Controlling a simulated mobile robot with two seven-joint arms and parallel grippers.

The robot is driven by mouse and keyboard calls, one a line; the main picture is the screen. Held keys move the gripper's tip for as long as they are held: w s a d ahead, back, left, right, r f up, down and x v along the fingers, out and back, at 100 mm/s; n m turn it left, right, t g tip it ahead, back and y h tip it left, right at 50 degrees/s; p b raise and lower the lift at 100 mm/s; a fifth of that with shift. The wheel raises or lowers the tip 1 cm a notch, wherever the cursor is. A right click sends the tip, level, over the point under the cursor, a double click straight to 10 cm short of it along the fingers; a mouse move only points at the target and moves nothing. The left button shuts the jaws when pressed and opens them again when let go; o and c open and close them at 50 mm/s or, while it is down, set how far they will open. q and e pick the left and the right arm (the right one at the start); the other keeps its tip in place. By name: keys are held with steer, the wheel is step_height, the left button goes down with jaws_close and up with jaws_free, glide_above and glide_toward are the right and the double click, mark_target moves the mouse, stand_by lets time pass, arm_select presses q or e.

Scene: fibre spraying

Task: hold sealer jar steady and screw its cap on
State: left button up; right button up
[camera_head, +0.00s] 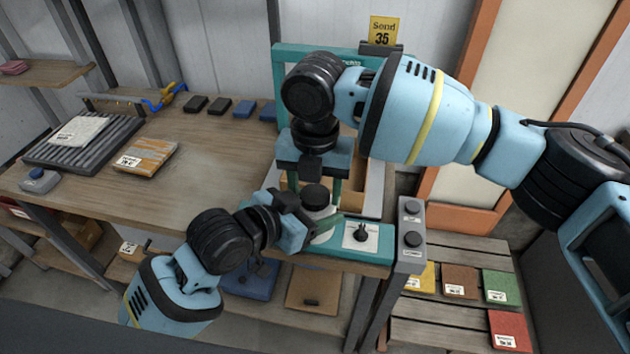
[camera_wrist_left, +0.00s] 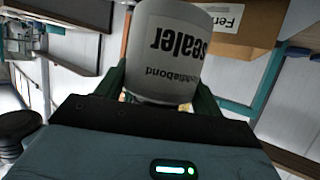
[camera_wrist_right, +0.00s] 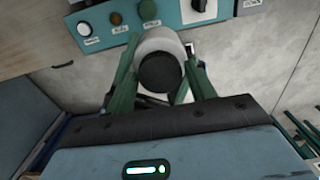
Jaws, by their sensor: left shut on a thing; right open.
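The sealer jar (camera_head: 323,229) is white and stands upright at the machine's front. It has a dark round cap (camera_head: 316,194) on top; I cannot tell how tightly it sits. My left gripper (camera_head: 322,222) is shut on the jar's body from the side; the jar with its "sealer" lettering fills the upper left wrist view (camera_wrist_left: 170,45). My right gripper (camera_head: 315,184) points down over the jar, its green fingers apart. In the right wrist view the cap (camera_wrist_right: 161,71) lies between these fingers, with gaps on both sides. The jar's lower part is partly hidden by the left gripper.
The teal machine frame (camera_head: 277,85) rises behind the jar, with a cardboard box (camera_wrist_left: 245,22) nearby. A knob panel (camera_head: 361,237) and a grey button box (camera_head: 411,240) stand just right. A "Send 35" sign (camera_head: 383,32) stands above.

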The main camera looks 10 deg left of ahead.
steer(key=c, duration=0.8)
steer(key=m, duration=0.3)
steer(key=shift+m, duration=0.3)
steer(key=m, duration=0.4)
steer(key=shift+m, duration=0.4)
steer(key=m, duration=0.4)
steer(key=shift+m, duration=0.3)
steer(key=m, duration=0.3)
steer(key=o, duration=1.1)
steer(key=shift+r, duration=0.1)
